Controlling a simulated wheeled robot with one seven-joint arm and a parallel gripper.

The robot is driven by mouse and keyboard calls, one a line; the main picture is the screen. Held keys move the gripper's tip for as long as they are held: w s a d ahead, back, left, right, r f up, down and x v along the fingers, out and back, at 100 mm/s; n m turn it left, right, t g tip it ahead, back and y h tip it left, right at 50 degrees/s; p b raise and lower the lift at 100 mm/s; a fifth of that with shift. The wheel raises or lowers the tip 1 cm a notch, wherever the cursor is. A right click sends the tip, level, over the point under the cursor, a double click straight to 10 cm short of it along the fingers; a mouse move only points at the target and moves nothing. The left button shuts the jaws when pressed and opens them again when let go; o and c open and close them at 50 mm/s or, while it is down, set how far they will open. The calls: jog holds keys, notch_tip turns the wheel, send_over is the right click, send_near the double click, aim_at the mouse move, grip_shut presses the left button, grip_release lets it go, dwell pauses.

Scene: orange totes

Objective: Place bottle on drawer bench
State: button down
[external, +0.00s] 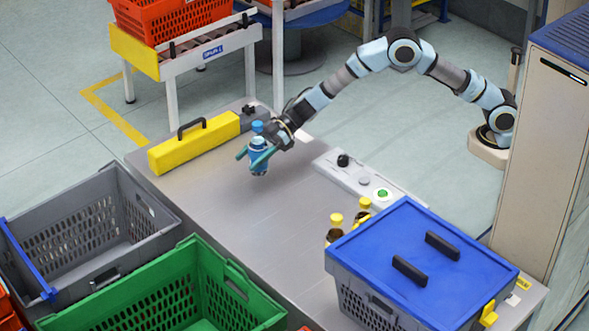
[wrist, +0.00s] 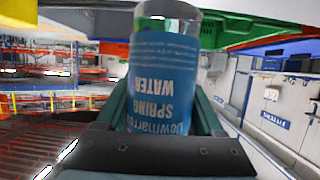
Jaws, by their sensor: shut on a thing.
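The bottle (external: 258,158) is a water bottle with a blue label and a blue cap. In the wrist view its label (wrist: 163,85) reads "SPRING WATER" upside down, and it fills the middle between the fingers. My gripper (external: 259,156) is shut on the bottle, with green fingers on both sides of it. The bottle looks roughly upright over the left part of the grey bench (external: 225,200). I cannot tell if its base touches the bench top. The bench's drawers are not visible.
A yellow case (external: 195,145) lies on the bench behind and left. A grey control box (external: 350,178) is to the right. Yellow-capped bottles (external: 335,230) stand by a blue-lidded crate (external: 420,260). Grey (external: 95,275) and green (external: 215,262) crates flank the near side. Mid-bench is clear.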

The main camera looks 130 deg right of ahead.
jog(key=w+a+n+y, duration=0.2)
jog(key=w+a, duration=0.2)
jog(key=a, duration=0.4)
jog(key=w+a+n+y, duration=0.1)
jog(key=w+a+y, duration=0.1)
jog(key=w+a, duration=0.45)
jog(key=n+g+y, duration=0.2)
jog(key=n+y, duration=0.1)
send_over(295, 287)
notch_tip(295, 287, down, 10)
jog(key=shift+d+r+p, duration=0.1)
jog(key=shift+p, duration=0.25)
jog(key=shift+f, duration=0.25)
jog(key=shift+c, duration=1.4)
grip_release()
